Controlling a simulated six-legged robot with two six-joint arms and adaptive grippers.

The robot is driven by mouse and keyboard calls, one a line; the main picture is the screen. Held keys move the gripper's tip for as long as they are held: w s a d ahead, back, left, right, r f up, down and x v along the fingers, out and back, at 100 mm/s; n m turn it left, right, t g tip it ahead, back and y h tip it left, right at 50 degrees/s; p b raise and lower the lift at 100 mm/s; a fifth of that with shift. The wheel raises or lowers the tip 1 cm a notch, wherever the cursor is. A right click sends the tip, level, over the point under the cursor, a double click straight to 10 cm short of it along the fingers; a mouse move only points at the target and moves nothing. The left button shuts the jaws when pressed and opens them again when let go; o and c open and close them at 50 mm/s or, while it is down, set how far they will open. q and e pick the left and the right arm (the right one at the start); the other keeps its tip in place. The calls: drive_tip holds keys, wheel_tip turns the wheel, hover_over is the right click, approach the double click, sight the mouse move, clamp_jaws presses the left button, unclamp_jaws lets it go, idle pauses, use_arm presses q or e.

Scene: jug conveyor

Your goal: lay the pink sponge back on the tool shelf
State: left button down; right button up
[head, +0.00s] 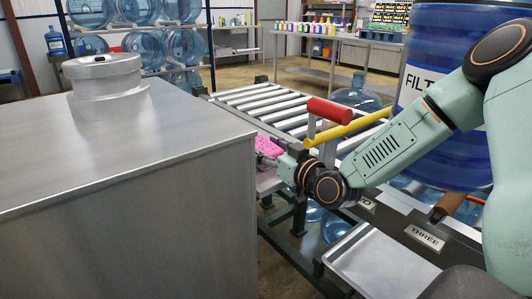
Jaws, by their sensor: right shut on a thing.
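The pink sponge (268,146) shows just beyond the right edge of the large steel cabinet, close to the roller conveyor. My right gripper (268,158) is shut on the sponge. The wrist hides part of it, and the fingers are small and partly covered. A grey metal ledge (267,183) lies below the sponge; I cannot tell whether the sponge touches it or whether this ledge is the tool shelf. My left gripper is not in view.
The steel cabinet (130,190) fills the left. A blue drum (440,60) stands at right. A bare metal tray (380,262) is in front.

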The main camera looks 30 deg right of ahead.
drive_tip(key=shift+s, duration=0.1)
drive_tip(key=o, duration=0.8)
drive_tip(key=shift+f, duration=0.1)
drive_tip(key=shift+c, duration=0.2)
drive_tip(key=o, duration=0.5)
drive_tip(key=shift+c, duration=0.2)
